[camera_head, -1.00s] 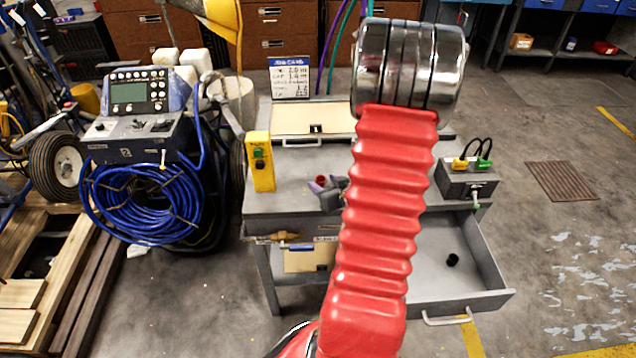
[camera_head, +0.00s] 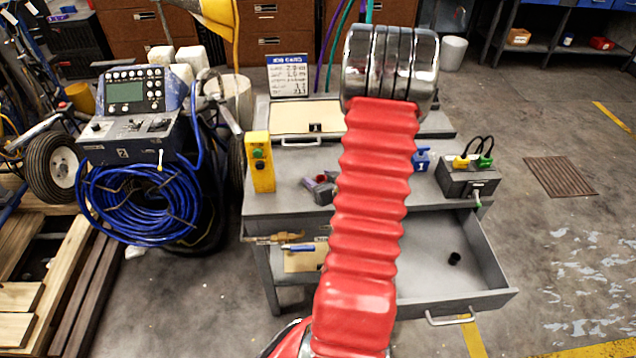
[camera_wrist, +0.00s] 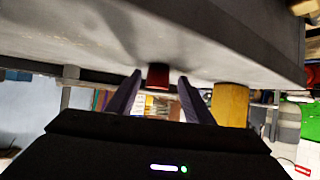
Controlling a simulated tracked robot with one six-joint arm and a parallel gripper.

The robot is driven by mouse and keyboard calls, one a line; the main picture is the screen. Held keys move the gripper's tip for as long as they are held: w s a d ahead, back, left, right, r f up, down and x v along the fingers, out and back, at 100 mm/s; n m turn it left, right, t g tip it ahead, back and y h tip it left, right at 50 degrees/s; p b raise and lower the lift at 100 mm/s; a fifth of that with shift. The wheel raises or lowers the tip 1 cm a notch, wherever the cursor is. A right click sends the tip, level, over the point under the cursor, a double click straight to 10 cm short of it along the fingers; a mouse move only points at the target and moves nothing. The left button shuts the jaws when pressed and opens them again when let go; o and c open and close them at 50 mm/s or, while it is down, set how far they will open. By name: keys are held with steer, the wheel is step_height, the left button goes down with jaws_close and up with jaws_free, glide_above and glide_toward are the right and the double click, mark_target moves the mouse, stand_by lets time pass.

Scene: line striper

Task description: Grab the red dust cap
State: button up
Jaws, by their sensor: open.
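The red dust cap (camera_wrist: 158,77) is a small dark red cylinder on the grey bench top, which appears upside down in the wrist view. My gripper (camera_wrist: 160,78) is open, with its two purple fingers to either side of the cap in that view. How far the cap sits between the fingers is hard to tell. In the head view my gripper (camera_head: 318,188) shows just left of my red arm, low over the bench. A small bit of the red cap (camera_head: 321,178) shows at the fingers there, and the rest is hidden.
A yellow button box (camera_head: 260,162) stands left of my gripper, also near the right finger in the wrist view (camera_wrist: 230,104). A blue piece marked 1 (camera_head: 421,160) and a grey box with cables (camera_head: 467,180) lie to the right. The open drawer (camera_head: 480,255) holds a black cap (camera_head: 454,258).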

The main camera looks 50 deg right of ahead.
steer(key=shift+s+d, duration=0.15)
steer(key=shift+s, duration=0.1)
steer(key=c, duration=1.1)
